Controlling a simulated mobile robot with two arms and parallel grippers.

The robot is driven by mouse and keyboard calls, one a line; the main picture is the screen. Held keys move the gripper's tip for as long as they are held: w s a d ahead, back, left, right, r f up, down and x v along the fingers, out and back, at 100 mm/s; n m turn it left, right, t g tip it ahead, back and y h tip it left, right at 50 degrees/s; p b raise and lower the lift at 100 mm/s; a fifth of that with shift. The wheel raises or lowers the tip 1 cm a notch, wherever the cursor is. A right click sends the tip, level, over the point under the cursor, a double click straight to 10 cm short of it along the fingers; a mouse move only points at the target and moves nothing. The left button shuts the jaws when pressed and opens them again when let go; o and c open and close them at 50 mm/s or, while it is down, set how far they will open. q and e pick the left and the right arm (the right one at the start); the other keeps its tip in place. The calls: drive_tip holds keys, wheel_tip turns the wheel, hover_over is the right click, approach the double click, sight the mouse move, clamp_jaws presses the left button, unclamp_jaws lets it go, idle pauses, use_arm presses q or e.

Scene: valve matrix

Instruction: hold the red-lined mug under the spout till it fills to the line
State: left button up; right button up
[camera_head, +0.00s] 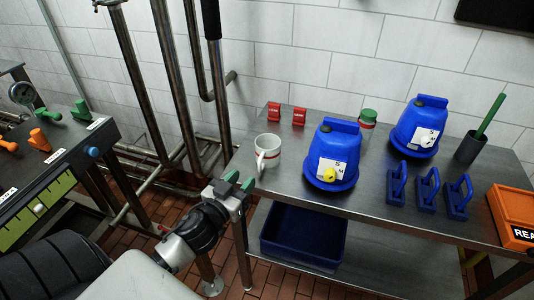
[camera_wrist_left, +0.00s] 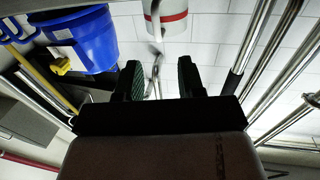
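The white mug (camera_head: 267,151) with a red line stands upright near the left end of the steel table. Its handle faces the front left. My left gripper (camera_head: 240,181), with green finger pads, is just in front of the mug. In the left wrist view its fingers (camera_wrist_left: 161,80) are apart with nothing between them, and the mug (camera_wrist_left: 166,18) and its handle lie beyond the fingertips. A blue dispenser (camera_head: 333,148) with a yellow spout (camera_head: 330,174) stands right of the mug. A second blue dispenser (camera_head: 419,122) has a white spout (camera_head: 426,141). My right gripper is not in view.
Two red blocks (camera_head: 299,117) and a green-lidded jar (camera_head: 367,121) stand behind. Several blue handled blocks (camera_head: 427,190), a dark cup (camera_head: 469,147) and an orange box (camera_head: 514,218) are to the right. A blue bin (camera_head: 300,234) sits below; pipes rise at left.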

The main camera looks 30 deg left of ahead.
sight(259, 162)
use_arm(q)
drive_tip(key=w, duration=0.5)
drive_tip(key=w+p, duration=0.1)
drive_tip(key=w, duration=0.2)
drive_tip(key=shift+w+f, duration=0.25)
drive_tip(key=shift+f, duration=0.15)
drive_tip(key=shift+s, duration=0.1)
clamp_jaws()
